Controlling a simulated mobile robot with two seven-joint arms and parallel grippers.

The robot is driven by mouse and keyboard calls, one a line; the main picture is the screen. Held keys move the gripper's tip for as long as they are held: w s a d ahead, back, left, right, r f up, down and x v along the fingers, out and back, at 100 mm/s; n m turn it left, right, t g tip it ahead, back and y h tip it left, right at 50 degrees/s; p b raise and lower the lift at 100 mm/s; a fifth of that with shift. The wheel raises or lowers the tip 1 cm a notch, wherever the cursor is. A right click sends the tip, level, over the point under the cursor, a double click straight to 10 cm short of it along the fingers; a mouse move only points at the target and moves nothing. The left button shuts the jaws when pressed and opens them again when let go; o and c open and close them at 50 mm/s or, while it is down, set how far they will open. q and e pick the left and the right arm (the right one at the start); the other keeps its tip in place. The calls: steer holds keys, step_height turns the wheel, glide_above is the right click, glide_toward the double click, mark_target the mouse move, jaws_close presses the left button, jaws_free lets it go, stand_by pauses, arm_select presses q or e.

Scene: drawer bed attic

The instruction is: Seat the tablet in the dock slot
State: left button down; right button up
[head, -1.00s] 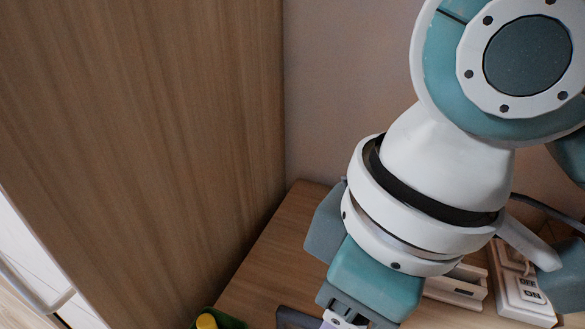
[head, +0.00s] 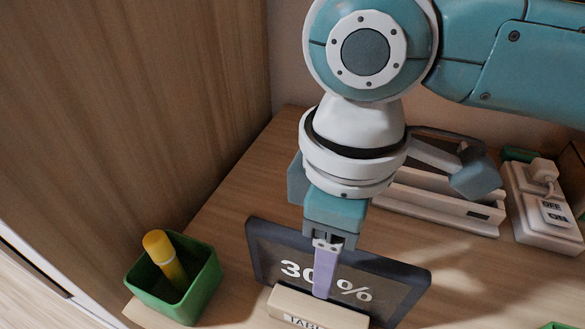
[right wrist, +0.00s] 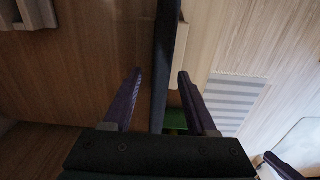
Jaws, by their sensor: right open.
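The tablet (head: 352,272) is a dark-framed slab with "30 %" on its screen. It stands leaning in a beige block (head: 318,309) whose lettering is partly cut off. My right gripper (head: 325,284) points down over the tablet's top edge, one purple finger in front of the screen, the other hidden behind it. In the right wrist view the open fingers (right wrist: 160,74) stand either side of the tablet's dark edge (right wrist: 166,55), with gaps on both sides. A long white block with a groove (head: 430,202), possibly the dock, lies behind the tablet, partly covered by my arm. My left gripper is out of view.
A green bin (head: 190,300) holding a yellow cylinder (head: 165,257) stands left of the tablet. A white power strip (head: 541,212) with a plug is at the right. A wooden panel (head: 120,110) rises at the left. Bare tabletop (head: 490,285) shows right of the tablet.

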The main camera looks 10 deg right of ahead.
step_height(320, 180, down, 2)
steer(key=shift+f, duration=0.2)
jaws_close()
stand_by(0.4)
stand_by(1.0)
